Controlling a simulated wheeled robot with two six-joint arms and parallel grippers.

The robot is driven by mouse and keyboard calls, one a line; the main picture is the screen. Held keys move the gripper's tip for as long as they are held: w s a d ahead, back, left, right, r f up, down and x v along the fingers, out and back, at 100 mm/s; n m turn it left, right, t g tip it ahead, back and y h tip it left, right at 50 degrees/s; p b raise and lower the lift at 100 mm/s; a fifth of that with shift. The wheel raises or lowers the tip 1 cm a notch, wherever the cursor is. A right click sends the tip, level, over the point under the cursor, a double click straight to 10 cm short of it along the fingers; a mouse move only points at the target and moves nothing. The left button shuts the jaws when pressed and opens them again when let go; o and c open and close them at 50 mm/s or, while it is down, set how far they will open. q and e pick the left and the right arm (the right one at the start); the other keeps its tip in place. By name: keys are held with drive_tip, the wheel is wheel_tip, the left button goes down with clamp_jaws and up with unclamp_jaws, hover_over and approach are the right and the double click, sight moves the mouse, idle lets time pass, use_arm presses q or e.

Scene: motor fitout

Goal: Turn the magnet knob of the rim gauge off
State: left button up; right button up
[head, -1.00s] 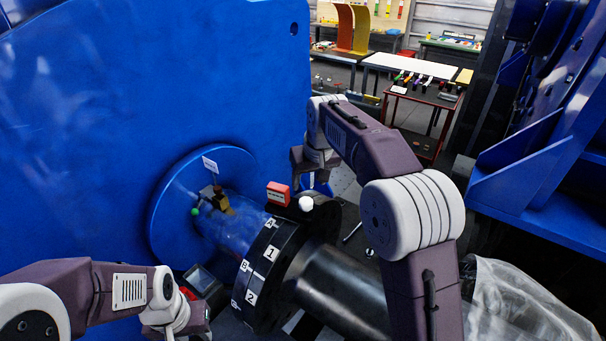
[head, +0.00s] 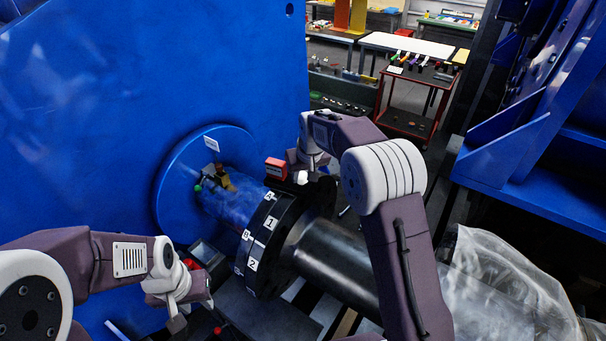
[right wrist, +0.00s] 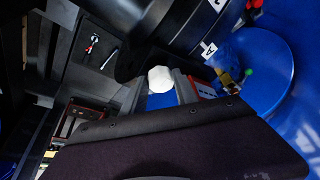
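A small red-faced box (head: 275,168) with a white label sits on top of the black coupling (head: 265,225), and I take it for the rim gauge. A white knob (head: 300,177) stands just right of it; the knob also shows in the right wrist view (right wrist: 160,79), beside the box (right wrist: 203,88). My right gripper (head: 303,163) is close beside the knob, partly hidden by its own wrist; contact and finger opening are unclear. My left gripper (head: 178,318) hangs at lower left, away from the gauge, its fingers too small to judge.
A brass-coloured fitting (head: 217,178) with a green ball sits on the blue shaft. A large blue housing (head: 90,120) stands at left. A dark shaft (head: 340,270) runs to the lower right, beside clear plastic sheeting (head: 500,290). A red cart (head: 410,120) stands behind.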

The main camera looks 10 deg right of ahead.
drive_tip(key=shift+w+f, duration=0.1)
drive_tip(key=shift+w, duration=0.05)
clamp_jaws()
drive_tip(key=shift+w+f, duration=0.1)
drive_tip(key=shift+w, duration=0.05)
use_arm(q)
drive_tip(key=shift+w, duration=0.3)
use_arm(e)
drive_tip(key=shift+n, duration=0.4)
drive_tip(key=shift+f, duration=0.1)
drive_tip(key=o, duration=1)
unclamp_jaws()
use_arm(q)
drive_tip(key=shift+w, duration=0.15)
use_arm(e)
drive_tip(key=shift+w, duration=0.15)
use_arm(q)
wheel_tip(320, 180, down, 2)
drive_tip(key=shift+f+b, duration=0.1)
drive_tip(key=shift+b, duration=0.9)
use_arm(e)
drive_tip(key=v, duration=0.9)
